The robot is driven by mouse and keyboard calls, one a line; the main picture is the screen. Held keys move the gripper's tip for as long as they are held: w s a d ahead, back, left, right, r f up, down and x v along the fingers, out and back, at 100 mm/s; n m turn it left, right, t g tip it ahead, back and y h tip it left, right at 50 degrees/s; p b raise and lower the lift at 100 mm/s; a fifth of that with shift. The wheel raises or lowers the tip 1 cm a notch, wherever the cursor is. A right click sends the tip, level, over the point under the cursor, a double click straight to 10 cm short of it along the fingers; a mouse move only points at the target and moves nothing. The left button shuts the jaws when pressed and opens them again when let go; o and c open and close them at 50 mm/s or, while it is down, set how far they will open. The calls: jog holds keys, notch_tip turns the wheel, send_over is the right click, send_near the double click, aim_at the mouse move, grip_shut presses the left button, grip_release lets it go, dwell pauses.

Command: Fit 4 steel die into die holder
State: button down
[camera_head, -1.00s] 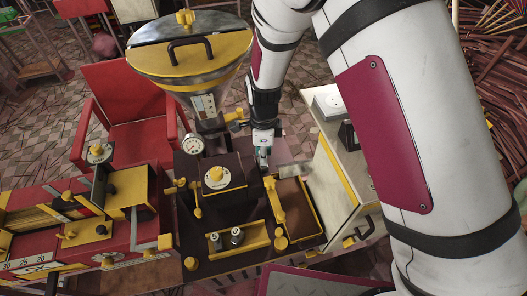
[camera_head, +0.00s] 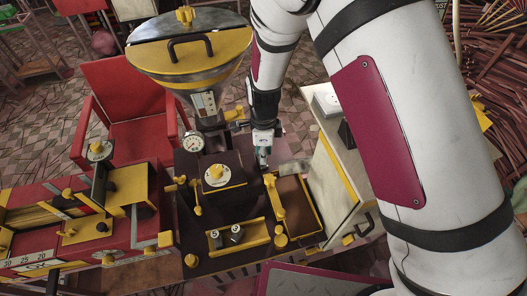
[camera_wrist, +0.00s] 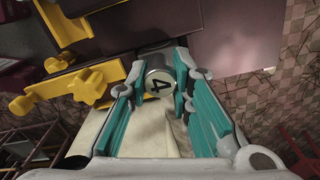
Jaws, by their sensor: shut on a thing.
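A steel die marked 4 (camera_wrist: 157,84) is held between the fingertips of my gripper (camera_wrist: 160,76) in the wrist view. In the head view my gripper (camera_head: 264,160) points down behind the yellow-edged tray, and the die in it is too small to make out. Two steel cylinders, which look like dies (camera_head: 217,239) (camera_head: 236,233), stand upright side by side in the left part of a yellow-edged holder (camera_head: 246,243) at the front. The right part of that holder is partly covered by a yellow fitting.
A dark block with a yellow knob (camera_head: 216,174) stands left of my gripper, under the large hopper (camera_head: 188,62). A yellow-edged brown tray (camera_head: 316,214) lies in front of my gripper. A pale cabinet (camera_head: 335,180) closes the right side. A red machine (camera_head: 60,230) is at left.

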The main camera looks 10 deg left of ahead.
jog(key=shift+f, duration=0.45)
jog(key=c, duration=1.3)
grip_release()
jog(key=shift+c, duration=0.2)
notch_tip(320, 180, up, 12)
